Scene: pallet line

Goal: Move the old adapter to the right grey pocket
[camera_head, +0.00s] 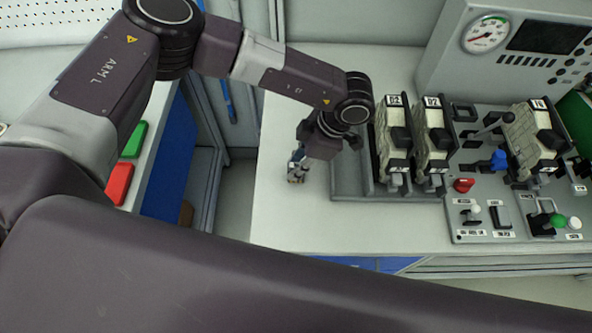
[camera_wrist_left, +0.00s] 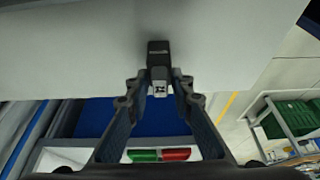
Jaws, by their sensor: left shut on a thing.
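My left gripper (camera_head: 296,177) points down over the pale bench top, left of the grey rack. In the left wrist view its two fingers (camera_wrist_left: 161,88) are closed on a small dark-and-grey block (camera_wrist_left: 159,74) with a small white label. I cannot tell from its look whether this is the old adapter. In the head view the fingers mostly hide it. The right gripper is not seen.
A gauge console (camera_head: 520,50) stands behind. The bench top (camera_head: 290,220) is clear in front of my left gripper.

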